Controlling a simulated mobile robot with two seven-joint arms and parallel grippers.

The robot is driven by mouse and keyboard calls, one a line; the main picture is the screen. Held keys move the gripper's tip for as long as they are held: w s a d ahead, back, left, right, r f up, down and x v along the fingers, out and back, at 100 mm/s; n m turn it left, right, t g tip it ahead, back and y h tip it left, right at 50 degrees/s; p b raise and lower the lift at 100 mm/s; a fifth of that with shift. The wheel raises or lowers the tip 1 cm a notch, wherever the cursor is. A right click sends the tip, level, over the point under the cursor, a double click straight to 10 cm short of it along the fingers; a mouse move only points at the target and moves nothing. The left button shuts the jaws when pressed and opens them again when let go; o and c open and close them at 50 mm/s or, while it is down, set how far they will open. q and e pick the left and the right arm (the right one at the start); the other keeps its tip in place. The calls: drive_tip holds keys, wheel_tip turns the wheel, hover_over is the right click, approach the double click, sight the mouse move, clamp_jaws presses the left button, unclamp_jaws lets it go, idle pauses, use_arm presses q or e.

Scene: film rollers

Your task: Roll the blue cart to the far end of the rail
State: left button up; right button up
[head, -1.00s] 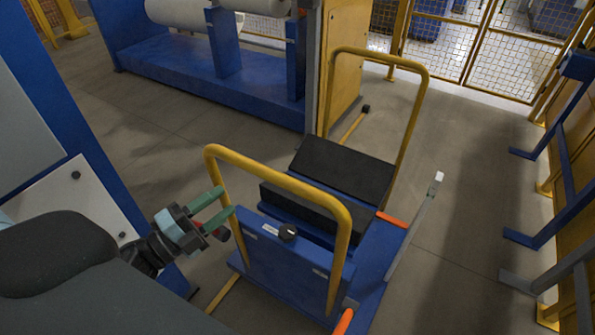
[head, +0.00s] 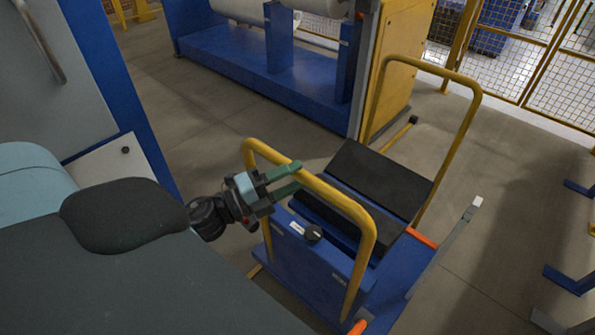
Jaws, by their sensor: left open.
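The blue cart (head: 312,268) stands low in the picture, right of centre. It has yellow hoop handles at both ends and black padded supports (head: 385,180) on top. My left gripper (head: 301,177) is open, with its green fingers at the near yellow handle (head: 345,200). The upper finger overlaps the handle's top bar in the picture; I cannot tell whether they touch. A low yellow bar (head: 398,136) with a black end lies on the floor beyond the cart; it may be the rail. The cart hides much of it. My right gripper is not in view.
A blue machine frame (head: 240,75) with a white roller stands behind, beside a yellow cabinet (head: 400,75). Yellow mesh fencing (head: 560,95) closes the back right. A grey and blue cabinet (head: 125,150) stands left. Blue stands are at the right edge.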

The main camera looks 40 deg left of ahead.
use_arm(q)
drive_tip(key=shift+x, duration=0.95)
clamp_jaws()
